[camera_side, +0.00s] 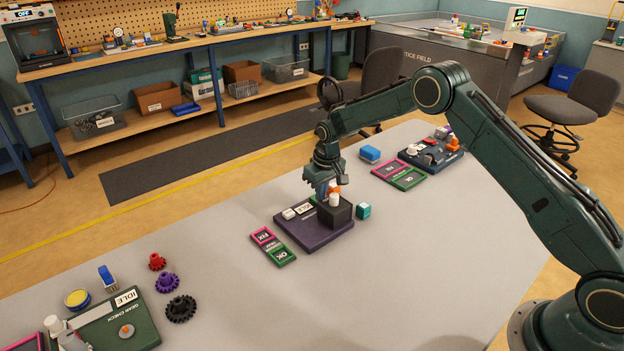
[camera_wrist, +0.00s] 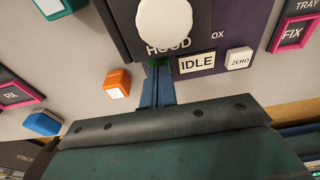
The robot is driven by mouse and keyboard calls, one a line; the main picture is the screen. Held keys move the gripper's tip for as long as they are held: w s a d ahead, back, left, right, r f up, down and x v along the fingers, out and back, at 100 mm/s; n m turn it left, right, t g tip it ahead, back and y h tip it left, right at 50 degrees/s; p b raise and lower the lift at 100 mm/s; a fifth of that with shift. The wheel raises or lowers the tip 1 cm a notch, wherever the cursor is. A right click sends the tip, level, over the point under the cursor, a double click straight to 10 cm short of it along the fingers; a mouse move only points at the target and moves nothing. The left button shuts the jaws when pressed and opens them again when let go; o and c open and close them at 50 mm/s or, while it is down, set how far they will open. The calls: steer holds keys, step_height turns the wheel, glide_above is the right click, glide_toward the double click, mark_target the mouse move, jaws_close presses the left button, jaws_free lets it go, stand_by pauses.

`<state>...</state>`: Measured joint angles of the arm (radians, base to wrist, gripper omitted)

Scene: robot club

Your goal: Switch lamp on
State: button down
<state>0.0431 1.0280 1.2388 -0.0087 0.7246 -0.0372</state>
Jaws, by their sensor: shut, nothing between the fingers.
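No part is clearly labelled as a lamp. A dark purple station plate (camera_side: 305,234) lies on the grey table, with a black box marked HOOD (camera_wrist: 122,22) at its right end. A white round knob (camera_wrist: 165,25) tops the box; it also shows in the side view (camera_side: 334,200). An IDLE label (camera_wrist: 196,64) and a white ZERO button (camera_wrist: 239,58) sit beside the box. My gripper (camera_wrist: 158,72) is shut and empty, pointing down at the box's far edge. A small green part shows at its fingertips, mostly hidden. I cannot tell whether they touch.
An orange block (camera_wrist: 117,83), a teal cube (camera_side: 363,211) and a blue block (camera_side: 370,154) stand near the plate. Pink FIX and green OK pads (camera_side: 280,255) lie in front. A gear station (camera_side: 130,330) with loose gears is at front left. The table's near middle is clear.

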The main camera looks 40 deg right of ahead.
steer(key=shift+f, duration=0.2)
steer(key=shift+r, duration=3.55)
steer(key=shift+r, duration=0.1)
